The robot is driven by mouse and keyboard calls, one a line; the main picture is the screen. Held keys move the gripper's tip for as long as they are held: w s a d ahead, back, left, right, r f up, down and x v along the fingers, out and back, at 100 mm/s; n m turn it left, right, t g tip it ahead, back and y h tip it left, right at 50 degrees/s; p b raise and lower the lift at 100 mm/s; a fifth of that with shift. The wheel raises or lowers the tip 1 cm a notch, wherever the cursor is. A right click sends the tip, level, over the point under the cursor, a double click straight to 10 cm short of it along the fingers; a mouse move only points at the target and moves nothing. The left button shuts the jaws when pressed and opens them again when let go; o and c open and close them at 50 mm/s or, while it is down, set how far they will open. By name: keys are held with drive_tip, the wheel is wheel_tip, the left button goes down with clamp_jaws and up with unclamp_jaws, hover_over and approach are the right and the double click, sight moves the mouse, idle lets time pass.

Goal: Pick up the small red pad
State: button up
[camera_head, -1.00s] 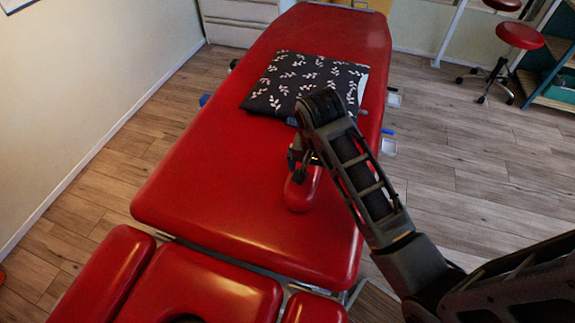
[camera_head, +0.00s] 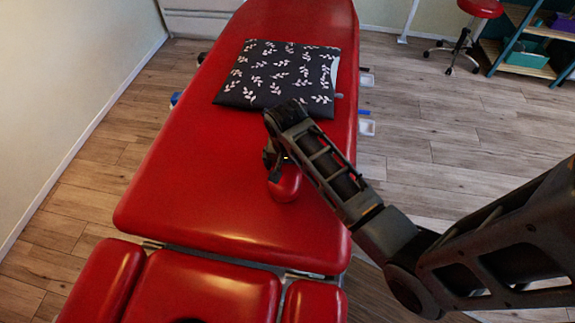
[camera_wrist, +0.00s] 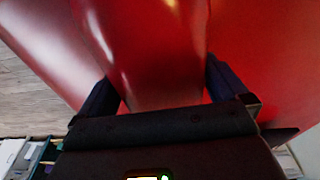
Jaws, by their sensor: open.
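The small red pad (camera_head: 286,187) lies on the red treatment table (camera_head: 200,190), right of its middle. My gripper (camera_head: 273,166) is at the pad's far side, and my arm hides part of it there. In the wrist view the red pad (camera_wrist: 150,50) fills the space between the two dark fingers of my gripper (camera_wrist: 162,82). The fingers are apart, one on each side of the pad. I cannot tell whether either finger touches it.
A dark leaf-patterned pillow (camera_head: 277,78) lies farther up the table. The red headrest sections (camera_head: 200,285) are at the near end. A red stool (camera_head: 480,8) and a shelf (camera_head: 522,58) stand at the far right. The floor right of the table is clear.

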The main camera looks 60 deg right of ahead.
drive_tip(key=c, duration=0.8)
drive_tip(key=shift+r, duration=0.1)
